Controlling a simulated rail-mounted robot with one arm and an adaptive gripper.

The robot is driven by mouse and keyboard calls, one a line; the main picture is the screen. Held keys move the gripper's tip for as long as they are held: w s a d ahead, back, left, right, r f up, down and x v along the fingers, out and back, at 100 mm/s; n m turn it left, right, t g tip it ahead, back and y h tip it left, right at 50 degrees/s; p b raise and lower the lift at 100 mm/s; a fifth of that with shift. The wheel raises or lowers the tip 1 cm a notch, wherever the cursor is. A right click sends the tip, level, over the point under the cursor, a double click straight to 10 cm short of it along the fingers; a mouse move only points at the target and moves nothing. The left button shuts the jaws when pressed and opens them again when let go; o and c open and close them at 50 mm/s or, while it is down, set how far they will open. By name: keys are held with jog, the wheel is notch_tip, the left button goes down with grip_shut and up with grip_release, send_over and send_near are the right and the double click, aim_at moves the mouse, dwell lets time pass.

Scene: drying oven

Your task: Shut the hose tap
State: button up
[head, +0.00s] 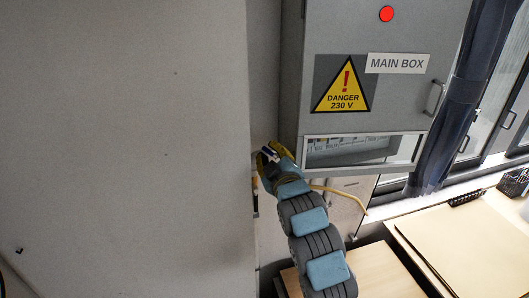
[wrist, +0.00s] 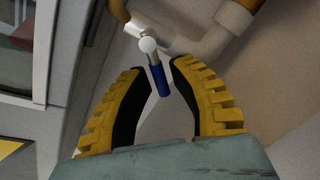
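The hose tap (wrist: 148,45) shows in the wrist view at the top centre, with a round metal end and a short lever with a blue grip (wrist: 160,84). The lever points down towards my palm. My gripper (wrist: 159,68) is open, its two yellow fingers with black pads on either side of the blue grip. A gap shows between the grip and each finger, though depth is hard to judge. In the head view, my gripper (head: 270,152) is beside the large pale panel, and the tap there is mostly hidden by it.
A grey cabinet labelled MAIN BOX (head: 385,100) hangs just right of my gripper. A large pale panel (head: 125,140) fills the left. Pale pipes (wrist: 212,42) run beside the tap. A yellow hose (head: 338,193) runs behind my arm. A wooden surface (head: 375,275) lies below.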

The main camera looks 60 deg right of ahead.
jog(key=shift+w+d, duration=0.3)
jog(key=shift+d, duration=0.1)
grip_shut()
jog(key=shift+s+m+b, duration=0.1)
jog(key=shift+m+b, duration=0.2)
jog(key=shift+b, duration=0.15)
jog(key=m+b, duration=0.3)
jog(key=shift+s+d+r+m, duration=0.25)
jog(key=shift+s+d+m, duration=0.05)
jog(key=shift+s+d, duration=0.05)
jog(key=shift+s+d+r+m+b, duration=0.15)
jog(key=shift+s+d+m+b, duration=0.1)
jog(key=shift+m+b, duration=0.65)
jog(key=shift+s+d+r+m+b, duration=0.15)
jog(key=shift+m+b, duration=0.35)
jog(key=shift+m, duration=0.8)
jog(key=shift+s, duration=0.1)
